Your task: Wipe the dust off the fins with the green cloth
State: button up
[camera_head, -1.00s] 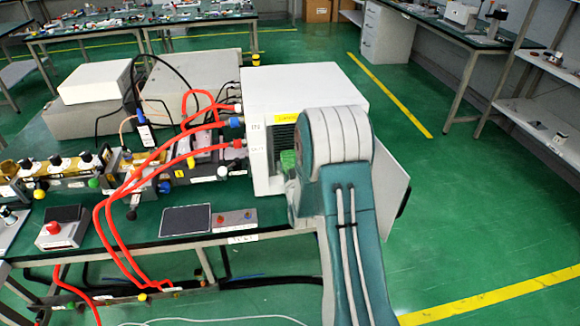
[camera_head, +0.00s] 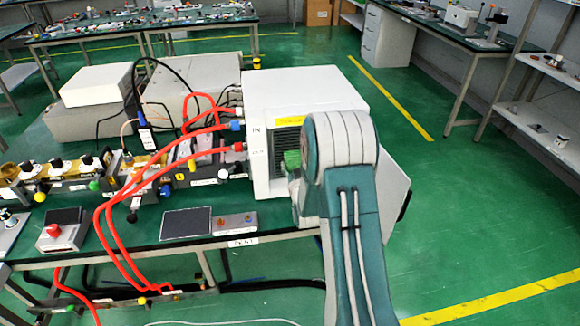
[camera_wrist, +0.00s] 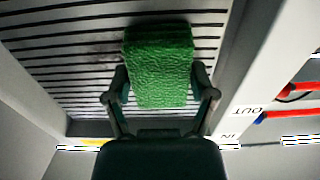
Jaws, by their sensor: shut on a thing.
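The green cloth (camera_wrist: 160,62) is a thick textured pad held between the two fingers of my gripper (camera_wrist: 160,82). In the wrist view it lies over the middle of the fins (camera_wrist: 70,67), which are pale bands with dark slots. Whether it presses on them I cannot tell. A greyish smudge shows on the fins left of the cloth. In the head view the cloth (camera_head: 291,160) shows at the lower right of the dark fin panel (camera_head: 288,137) on the white box (camera_head: 305,92). My arm hides most of the gripper and part of the panel there.
Red hoses (camera_head: 190,137) run from the box's left side over the bench. Connectors (camera_wrist: 262,114) marked OUT and IN show beside the fins in the wrist view. Green floor lies clear at right.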

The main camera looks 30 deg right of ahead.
jog(key=s+d, duration=0.2)
jog(key=d, duration=0.4)
jog(key=shift+d, duration=0.3)
jog(key=shift+w+a+r, duration=0.1)
jog(key=shift+w+a, duration=0.3)
jog(key=shift+a, duration=0.95)
jog(key=shift+w+a+f, duration=0.1)
jog(key=shift+w+a, duration=0.35)
jog(key=shift+a, duration=0.85)
jog(key=shift+w+a+r, duration=0.1)
jog(key=shift+w+a, duration=0.3)
jog(key=shift+a, duration=0.95)
jog(key=s+d, duration=0.2)
jog(key=d, duration=0.6)
jog(key=shift+s, duration=0.2)
jog(key=shift+w, duration=0.1)
jog(key=shift+w+a, duration=0.35)
jog(key=shift+a, duration=0.95)
jog(key=shift+w+a, duration=0.3)
jog(key=shift+a, duration=1.05)
jog(key=shift+w+a, duration=0.35)
jog(key=shift+a, duration=0.95)
jog(key=shift+v, duration=3)
